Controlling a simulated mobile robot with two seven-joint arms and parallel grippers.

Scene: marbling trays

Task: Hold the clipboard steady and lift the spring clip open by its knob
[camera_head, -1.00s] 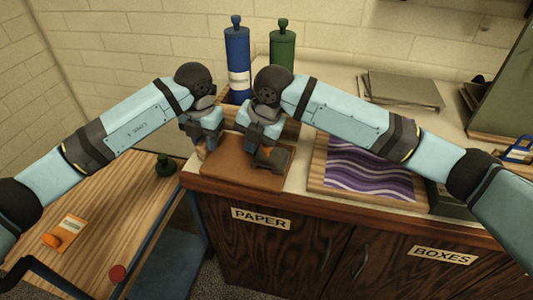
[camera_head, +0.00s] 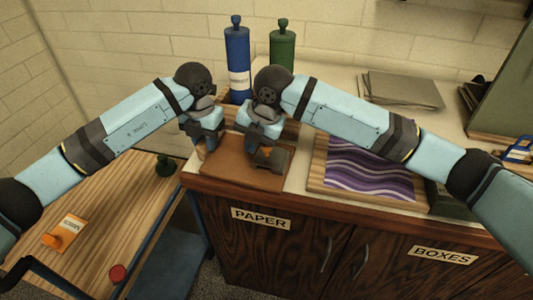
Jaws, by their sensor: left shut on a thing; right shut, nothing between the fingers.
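The brown clipboard (camera_head: 235,178) lies flat on the counter's left end. My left gripper (camera_head: 207,148) is shut on the clipboard's left edge; its fingertips are partly hidden. The dark spring clip (camera_head: 268,160) sits at the clipboard's right side. My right gripper (camera_head: 254,148) is shut and empty, close beside the clip. Its fingers and the clip overlap in view, so I cannot tell whether they touch. The clip's knob is not clearly visible, and I cannot tell how far the clip stands open.
A purple marbled sheet (camera_head: 370,169) lies on a board to the right. A blue bottle (camera_head: 238,58) and a green bottle (camera_head: 282,48) stand behind my grippers. Grey sheets (camera_head: 402,90) are stacked at the back. A lower wooden table (camera_head: 100,230) stands at left.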

